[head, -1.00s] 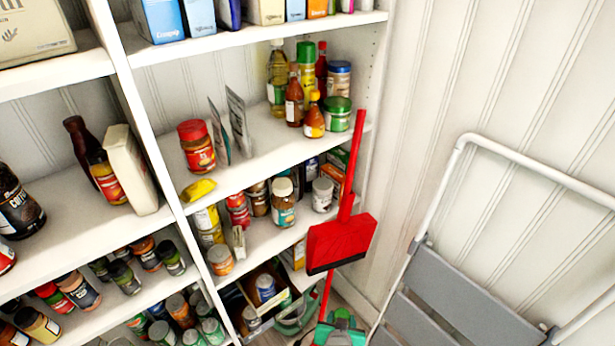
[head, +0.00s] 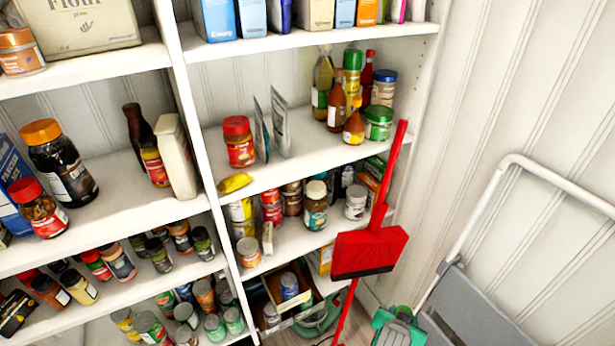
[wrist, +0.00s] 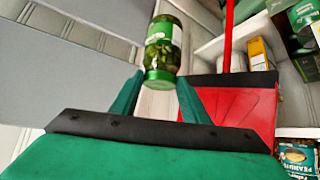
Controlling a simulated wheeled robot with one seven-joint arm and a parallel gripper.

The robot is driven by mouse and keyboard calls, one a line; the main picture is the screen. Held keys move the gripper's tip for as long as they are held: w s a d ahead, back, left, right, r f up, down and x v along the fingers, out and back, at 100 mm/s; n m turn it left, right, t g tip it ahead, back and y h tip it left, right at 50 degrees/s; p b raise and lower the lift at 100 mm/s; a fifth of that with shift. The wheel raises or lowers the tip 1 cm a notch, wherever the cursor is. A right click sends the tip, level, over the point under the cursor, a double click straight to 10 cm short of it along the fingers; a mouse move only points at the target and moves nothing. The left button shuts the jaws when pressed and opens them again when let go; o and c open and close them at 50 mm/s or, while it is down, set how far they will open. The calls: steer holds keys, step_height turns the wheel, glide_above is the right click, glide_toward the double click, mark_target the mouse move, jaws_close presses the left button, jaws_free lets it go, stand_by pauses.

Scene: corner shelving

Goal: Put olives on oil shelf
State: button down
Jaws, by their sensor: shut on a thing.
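The olives jar (wrist: 163,50), with a green lid and green label, is between the green fingers of my gripper (wrist: 160,78) in the wrist view. The fingers are shut on it at the lid end. In the head view my gripper (head: 400,326) is at the bottom edge, low and right of the shelving; the jar is hard to make out there. The oil shelf (head: 305,156) holds an oil bottle (head: 322,82), sauce bottles (head: 337,106) and a green-lidded jar (head: 379,122) at its right end. My gripper is well below and in front of that shelf.
A folded stepladder (head: 480,300) stands at the right. A red-lidded jar (head: 239,142) and two upright pouches (head: 279,122) stand on the oil shelf's left. Its middle front is bare.

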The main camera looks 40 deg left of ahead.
steer(key=w+a+r+n+y, duration=0.1)
steer(key=w+a+r, duration=0.1)
steer(key=a+r, duration=0.9)
steer(key=w+a+r, duration=0.3)
steer(key=a+r, duration=0.5)
steer(key=r, duration=0.5)
steer(key=s+a+r+n+y, duration=0.1)
steer(key=s+a+r, duration=0.3)
steer(key=r, duration=0.5)
steer(key=s+a+r+n, duration=0.1)
steer(key=s+a+r, duration=0.3)
steer(key=r, duration=0.4)
steer(key=s+a+r+n+y, duration=0.1)
steer(key=s+a+r, duration=0.3)
steer(key=r, duration=0.5)
steer(key=w+a, duration=0.3)
steer(key=w, duration=0.5)
steer(key=w+a, duration=0.3)
steer(key=w, duration=0.5)
steer(key=shift+a+g, duration=0.25)
steer(key=shift+g, duration=0.15)
